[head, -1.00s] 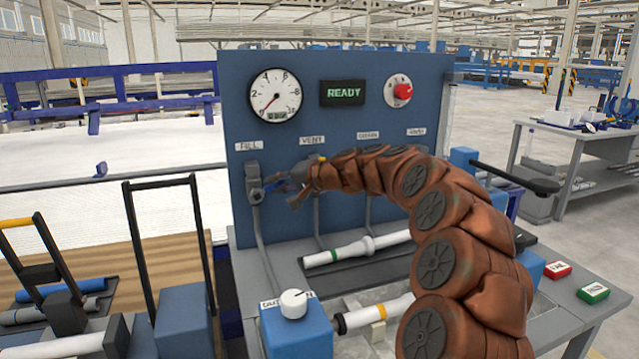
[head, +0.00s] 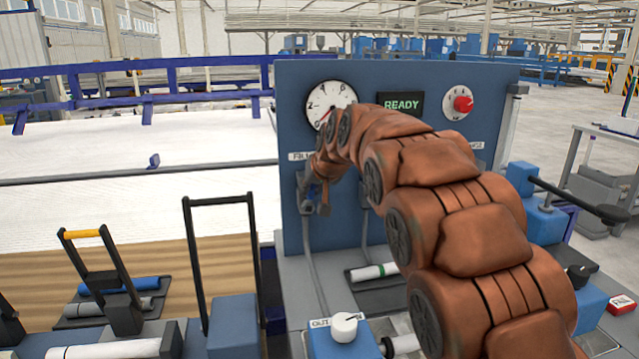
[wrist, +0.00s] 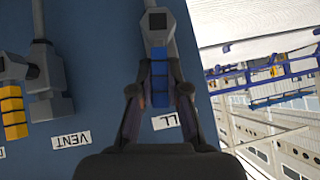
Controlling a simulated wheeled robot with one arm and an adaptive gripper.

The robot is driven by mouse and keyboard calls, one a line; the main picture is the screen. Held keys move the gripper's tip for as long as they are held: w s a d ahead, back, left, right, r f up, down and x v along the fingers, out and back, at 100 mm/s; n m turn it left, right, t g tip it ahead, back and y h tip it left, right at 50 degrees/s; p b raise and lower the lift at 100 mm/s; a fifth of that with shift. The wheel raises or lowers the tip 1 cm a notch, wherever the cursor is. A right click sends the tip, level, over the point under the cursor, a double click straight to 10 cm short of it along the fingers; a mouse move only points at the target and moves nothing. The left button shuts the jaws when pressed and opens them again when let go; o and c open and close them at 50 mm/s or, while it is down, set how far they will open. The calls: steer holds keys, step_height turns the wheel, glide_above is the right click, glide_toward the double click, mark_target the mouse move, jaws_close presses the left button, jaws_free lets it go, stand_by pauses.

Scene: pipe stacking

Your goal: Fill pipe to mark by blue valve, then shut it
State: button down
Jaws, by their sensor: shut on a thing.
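The blue valve handle (wrist: 158,60) sits on a grey valve body (wrist: 158,22) by the FILL label (wrist: 166,120) in the wrist view. My gripper (wrist: 160,92) is shut on this handle, one finger on each side. In the head view, my gripper (head: 322,195) is at the grey fill valve (head: 304,193) on the blue panel (head: 400,75); the arm hides much of the handle. The round gauge (head: 322,98) is partly covered by my arm, so its needle is hard to read.
The panel also carries a READY display (head: 401,104) and a red knob (head: 463,104). A yellow valve handle (wrist: 13,108) by the VENT label (wrist: 70,140) is beside my gripper. A black lever (head: 580,200) juts out right.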

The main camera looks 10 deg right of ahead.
steer(key=shift+a+n+h+p, duration=0.4)
steer(key=shift+a+n+h, duration=0.15)
steer(key=shift+h, duration=0.25)
steer(key=shift+s, duration=0.1)
steer(key=c, duration=1.1)
jaws_free()
steer(key=shift+c, duration=0.2)
steer(key=v, duration=1.2)
steer(key=shift+a, duration=0.15)
